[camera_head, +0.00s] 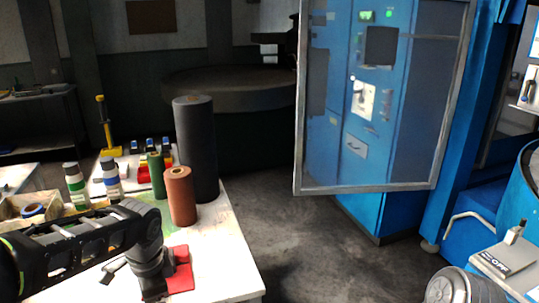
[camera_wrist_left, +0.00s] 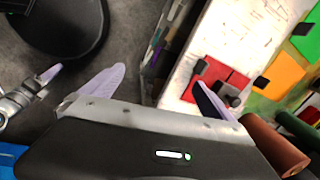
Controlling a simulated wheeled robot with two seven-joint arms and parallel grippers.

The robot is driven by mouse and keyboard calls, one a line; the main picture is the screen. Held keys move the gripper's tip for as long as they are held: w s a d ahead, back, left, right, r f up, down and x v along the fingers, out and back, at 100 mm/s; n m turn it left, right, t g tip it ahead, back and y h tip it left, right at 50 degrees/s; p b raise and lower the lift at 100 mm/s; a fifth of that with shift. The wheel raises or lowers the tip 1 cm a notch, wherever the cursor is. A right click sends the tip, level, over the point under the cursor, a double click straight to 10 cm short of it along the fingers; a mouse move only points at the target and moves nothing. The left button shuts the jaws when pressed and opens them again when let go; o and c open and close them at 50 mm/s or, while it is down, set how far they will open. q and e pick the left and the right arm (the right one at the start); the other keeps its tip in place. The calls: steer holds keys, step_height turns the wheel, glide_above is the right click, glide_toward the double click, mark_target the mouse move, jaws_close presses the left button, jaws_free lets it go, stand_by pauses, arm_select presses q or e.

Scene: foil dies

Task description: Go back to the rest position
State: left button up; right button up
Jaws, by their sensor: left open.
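My left gripper (camera_wrist_left: 160,78) is open in the left wrist view, with its two pale fingers wide apart and nothing between them. In the head view my left arm comes in from the left over the white table (camera_head: 225,262), and its wrist bends down near the table's front part. The fingers are mostly hidden there. A red plate (camera_head: 181,272) lies on the table beside the wrist; it also shows with dark knobs in the left wrist view (camera_wrist_left: 236,80), by the right finger.
A tall dark roll (camera_head: 196,145), a brown roll (camera_head: 181,195) and a green roll (camera_head: 156,175) stand on the table. Bottles (camera_head: 76,186) and an open box (camera_head: 20,208) are at left. A framed clear panel (camera_head: 375,110) fronts a blue cabinet. The floor (camera_head: 310,225) between is clear.

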arm_select(q)
steer(key=d+f+n+t+h, duration=0.1)
steer(key=d+f+n+h, duration=0.25)
steer(key=d+f, duration=0.5)
steer(key=d+f+n+t+h, duration=0.15)
steer(key=d+f+n, duration=0.4)
steer(key=f, duration=0.65)
steer(key=s+d+f+n+g, duration=0.1)
steer(key=s+f+n, duration=0.1)
steer(key=s+f, duration=0.5)
steer(key=s+d+f+n+g, duration=0.2)
steer(key=s+f, duration=0.6)
steer(key=s, duration=0.5)
steer(key=shift+s+d+n, duration=0.2)
steer(key=shift+s+n, duration=0.1)
steer(key=shift+s, duration=0.1)
